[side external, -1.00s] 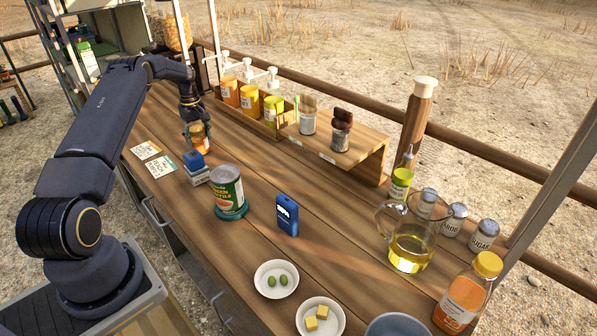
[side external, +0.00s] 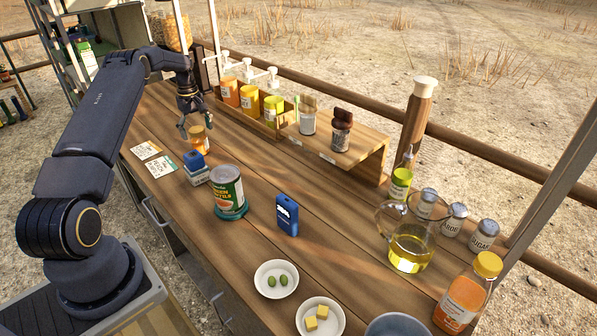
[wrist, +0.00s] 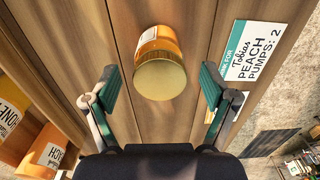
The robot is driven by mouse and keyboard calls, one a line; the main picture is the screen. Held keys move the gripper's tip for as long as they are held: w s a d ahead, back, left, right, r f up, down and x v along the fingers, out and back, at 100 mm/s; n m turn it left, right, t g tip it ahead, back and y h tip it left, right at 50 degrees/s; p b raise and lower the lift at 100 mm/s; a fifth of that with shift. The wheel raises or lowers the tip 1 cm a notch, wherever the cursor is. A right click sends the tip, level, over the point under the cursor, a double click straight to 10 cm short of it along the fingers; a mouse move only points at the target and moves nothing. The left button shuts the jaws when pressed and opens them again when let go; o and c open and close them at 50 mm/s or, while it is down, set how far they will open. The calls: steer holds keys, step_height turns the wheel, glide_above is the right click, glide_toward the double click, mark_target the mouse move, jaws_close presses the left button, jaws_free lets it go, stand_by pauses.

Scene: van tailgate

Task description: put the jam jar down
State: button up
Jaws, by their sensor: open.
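The jam jar (side external: 199,139), orange with a gold lid, stands on the wooden counter behind the blue-topped box. In the wrist view the jar (wrist: 158,62) shows from above, lid toward me, between and beyond my two fingertips. My gripper (side external: 190,122) is above the jar, open and empty. In the wrist view its fingers (wrist: 160,88) are spread wide, with a gap on each side of the jar.
Printed cards (side external: 153,158) lie at the counter's near edge. A blue-topped box (side external: 196,170) and a green can (side external: 228,192) stand close to the jar. Pump bottles (side external: 249,100) line the rack behind. A blue box (side external: 287,215) stands mid-counter.

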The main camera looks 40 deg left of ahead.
step_height(320, 180, up, 8)
steer(key=shift+r, duration=0.15)
steer(key=w+d+r+m+t+y, duration=0.15)
steer(key=d+r+m, duration=0.55)
steer(key=d+r, duration=1.15)
steer(key=s+d+r+m+t, duration=0.1)
steer(key=s+d+m, duration=0.2)
steer(key=s+d, duration=0.35)
steer(key=s+d+r+m+t, duration=0.1)
steer(key=s+d+m, duration=0.15)
steer(key=d, duration=0.65)
steer(key=s+d+f+m+t, duration=0.1)
steer(key=s+d+f+m, duration=0.1)
steer(key=s+d, duration=0.2)
steer(key=s+d+f+m+t+h, duration=0.1)
steer(key=s+d+f+m, duration=0.2)
steer(key=s, duration=0.6)
steer(key=shift+d+f, duration=0.25)
steer(key=shift+d, duration=0.75)
steer(key=shift+m+h, duration=0.25)
